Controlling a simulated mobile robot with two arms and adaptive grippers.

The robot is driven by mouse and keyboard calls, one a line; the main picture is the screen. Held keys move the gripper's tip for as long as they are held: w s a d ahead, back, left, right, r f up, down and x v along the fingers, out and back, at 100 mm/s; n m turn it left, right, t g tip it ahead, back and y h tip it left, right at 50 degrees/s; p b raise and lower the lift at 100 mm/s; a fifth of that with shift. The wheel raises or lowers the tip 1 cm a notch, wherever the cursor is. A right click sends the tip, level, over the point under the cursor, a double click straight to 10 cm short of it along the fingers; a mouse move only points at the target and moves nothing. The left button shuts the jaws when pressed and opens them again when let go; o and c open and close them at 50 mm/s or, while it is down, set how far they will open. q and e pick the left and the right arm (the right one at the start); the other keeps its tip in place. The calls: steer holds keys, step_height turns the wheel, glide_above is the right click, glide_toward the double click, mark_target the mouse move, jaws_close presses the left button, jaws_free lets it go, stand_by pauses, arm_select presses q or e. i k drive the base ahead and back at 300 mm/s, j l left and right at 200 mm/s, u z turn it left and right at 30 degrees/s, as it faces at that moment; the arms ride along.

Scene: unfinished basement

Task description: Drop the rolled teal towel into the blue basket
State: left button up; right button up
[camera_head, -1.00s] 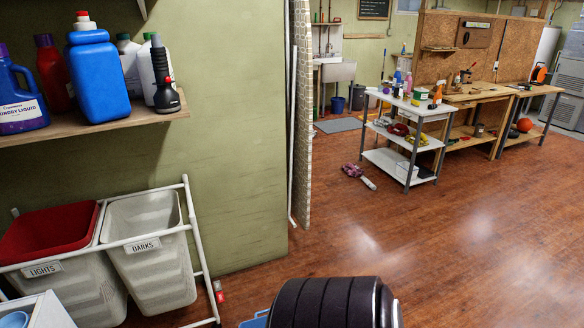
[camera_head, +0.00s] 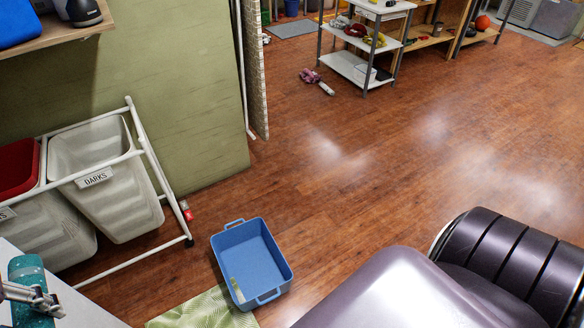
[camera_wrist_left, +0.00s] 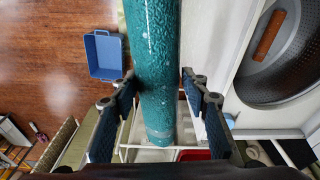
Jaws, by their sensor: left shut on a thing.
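The rolled teal towel (camera_head: 27,270) is at the lower left edge of the head view, over a white surface. My left gripper (camera_head: 35,297) is shut on it. In the left wrist view the towel (camera_wrist_left: 152,50) is a long upright roll between the two fingers of my left gripper (camera_wrist_left: 160,105). The blue basket (camera_head: 265,236) stands on the floor at the lower middle, right of the towel and apart from it. Its top is open, and a pale green patch shows inside at left. The basket also shows in the left wrist view (camera_wrist_left: 103,55). My right gripper is not in view.
A white surface (camera_head: 85,308) lies at lower left. A white-framed hamper with a DARKS bin (camera_head: 95,150) stands behind it. A round metal drum (camera_wrist_left: 285,65) shows in the wrist view.

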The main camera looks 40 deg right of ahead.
mark_target(249, 271)
steer(key=z, duration=0.75)
steer(key=i+l+z, duration=0.15)
steer(key=i, duration=0.35)
steer(key=l, duration=0.05)
